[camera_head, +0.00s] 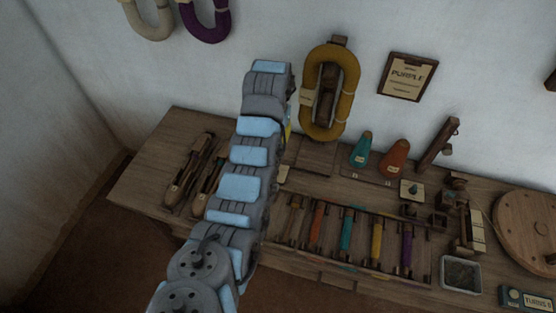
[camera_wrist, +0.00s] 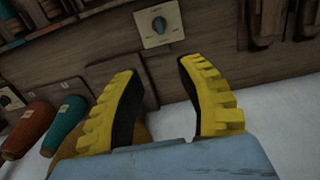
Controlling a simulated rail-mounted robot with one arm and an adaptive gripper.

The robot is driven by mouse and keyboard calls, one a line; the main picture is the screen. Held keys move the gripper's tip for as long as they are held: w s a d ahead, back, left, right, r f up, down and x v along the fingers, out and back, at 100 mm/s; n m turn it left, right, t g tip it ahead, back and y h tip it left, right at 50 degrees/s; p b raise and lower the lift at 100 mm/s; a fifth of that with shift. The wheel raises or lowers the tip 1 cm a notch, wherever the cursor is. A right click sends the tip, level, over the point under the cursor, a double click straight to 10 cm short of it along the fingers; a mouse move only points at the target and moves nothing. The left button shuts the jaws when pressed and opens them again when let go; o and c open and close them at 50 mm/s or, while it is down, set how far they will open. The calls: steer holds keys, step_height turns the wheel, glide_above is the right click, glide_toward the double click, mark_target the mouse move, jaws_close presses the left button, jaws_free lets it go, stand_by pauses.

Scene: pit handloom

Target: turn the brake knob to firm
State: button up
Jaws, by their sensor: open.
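A small dark teal knob (camera_wrist: 159,25) sits on a cream plate (camera_wrist: 150,38) on the wooden bench at the top of the wrist view. Its markings are too small to read. In the head view, part of a cream plate (camera_head: 284,175) shows beside my arm, and its knob is hidden. My gripper (camera_wrist: 156,67) is open and empty, with its two yellow fingers spread wide. The knob lies beyond the fingertips, roughly in line with the gap, and the fingers appear apart from it. In the head view my arm mostly hides the gripper.
A teal cone (camera_head: 361,150) and an orange cone (camera_head: 394,158) stand right of the plate. A yellow yarn hank (camera_head: 313,92) hangs on the wall behind. Shuttles (camera_head: 189,170) lie at left, a rack of coloured bobbins (camera_head: 346,231) in front. Another small knob plate (camera_head: 411,196) sits further right.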

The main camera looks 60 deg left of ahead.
steer(key=f+b, duration=0.1)
steer(key=f, duration=0.5)
steer(key=f+b, duration=0.2)
steer(key=f, duration=0.3)
steer(key=f+b, duration=0.2)
steer(key=f, duration=0.4)
steer(key=shift+s+d+f, duration=0.15)
steer(key=shift+s+f, duration=0.1)
steer(key=shift+f, duration=0.05)
jaws_close()
